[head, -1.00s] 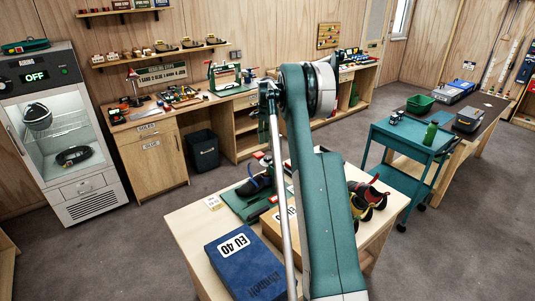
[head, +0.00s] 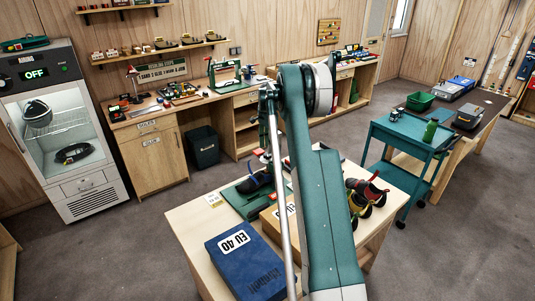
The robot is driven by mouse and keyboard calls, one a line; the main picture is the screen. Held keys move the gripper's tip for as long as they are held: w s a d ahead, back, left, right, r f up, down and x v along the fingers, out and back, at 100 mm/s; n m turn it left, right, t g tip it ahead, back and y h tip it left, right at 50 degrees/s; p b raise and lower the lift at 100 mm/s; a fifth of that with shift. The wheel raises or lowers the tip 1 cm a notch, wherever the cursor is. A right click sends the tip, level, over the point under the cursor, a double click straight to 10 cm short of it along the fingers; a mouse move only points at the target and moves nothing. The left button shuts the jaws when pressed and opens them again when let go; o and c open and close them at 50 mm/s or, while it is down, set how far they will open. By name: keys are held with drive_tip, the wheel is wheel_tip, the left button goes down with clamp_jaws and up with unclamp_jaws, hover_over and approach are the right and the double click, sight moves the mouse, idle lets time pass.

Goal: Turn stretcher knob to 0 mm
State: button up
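The stretcher (head: 248,205) is a green base on the pale wooden table, with a dark blue shoe (head: 252,184) on it. Its right part is behind my arm, and I cannot make out the knob or its millimetre setting. My teal arm and a thin silver rod cross the middle of the head view, in front of the table. A dark part of my arm's far end shows left of the rod, above the shoe. My gripper's fingers are hidden behind the arm, so their contact with the knob cannot be seen.
A blue EU 40 box (head: 245,262) and a tan box (head: 270,226) lie at the table's front. Colourful climbing shoes (head: 368,193) stand on the right. A small white card (head: 213,200) lies at the left edge. A teal cart (head: 408,135) stands beyond the table.

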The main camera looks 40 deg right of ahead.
sight(268, 157)
drive_tip(key=shift+f, duration=2.3)
drive_tip(key=c, duration=0.6)
drive_tip(key=shift+n, duration=0.3)
drive_tip(key=shift+f+n+b, duration=0.1)
drive_tip(key=shift+n+b, duration=0.6)
drive_tip(key=shift+n, duration=0.2)
drive_tip(key=shift+n+b, duration=0.55)
drive_tip(key=shift+n, duration=0.65)
